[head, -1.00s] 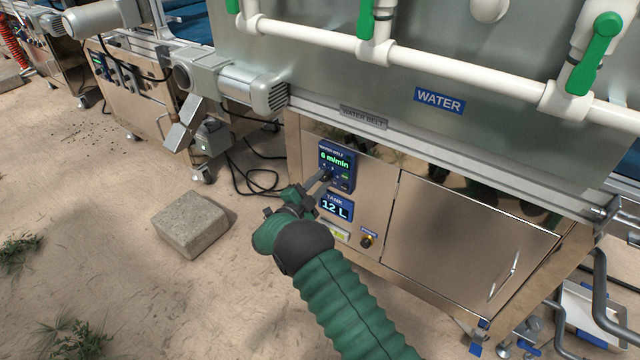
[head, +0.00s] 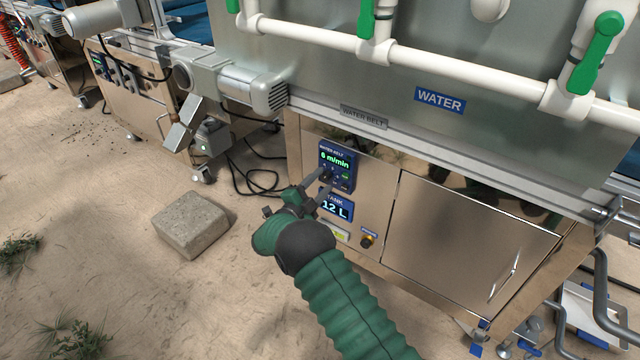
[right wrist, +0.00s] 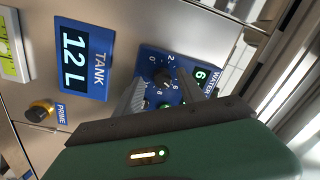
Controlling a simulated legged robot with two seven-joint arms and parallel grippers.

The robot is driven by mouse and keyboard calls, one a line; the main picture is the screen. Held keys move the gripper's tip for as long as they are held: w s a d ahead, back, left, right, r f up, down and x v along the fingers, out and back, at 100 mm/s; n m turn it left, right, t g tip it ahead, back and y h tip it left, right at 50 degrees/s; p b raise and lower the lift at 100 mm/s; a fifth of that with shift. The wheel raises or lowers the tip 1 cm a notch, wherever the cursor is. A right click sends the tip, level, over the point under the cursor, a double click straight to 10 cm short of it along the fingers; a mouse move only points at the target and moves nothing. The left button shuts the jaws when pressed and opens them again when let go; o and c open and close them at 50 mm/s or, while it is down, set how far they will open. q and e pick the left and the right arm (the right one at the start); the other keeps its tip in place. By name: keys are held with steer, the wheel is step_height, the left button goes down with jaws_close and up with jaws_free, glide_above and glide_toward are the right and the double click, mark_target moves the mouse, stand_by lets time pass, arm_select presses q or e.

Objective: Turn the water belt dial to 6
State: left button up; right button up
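The panel's green display (head: 335,160) reads 6 m/min. My right gripper (head: 322,185) is in front of the panel with its fingers apart. In the right wrist view its two fingers (right wrist: 162,98) stand to either side of the dial, with a gap between them and the knob. My left gripper is not in view.
Below the dial panel are a TANK display (head: 337,207) reading 12 L and a yellow-black PRIME knob (head: 367,241). A steel cabinet door (head: 465,250) lies to the right. White pipes with green valves (head: 597,55) run above. A concrete block (head: 192,225) lies on the sand.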

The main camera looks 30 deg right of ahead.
steer(key=shift+a+r, duration=0.1)
steer(key=p+v, duration=0.7)
steer(key=v, duration=0.9)
steer(key=shift+s+a+f, duration=0.2)
steer(key=shift+a, duration=0.1)
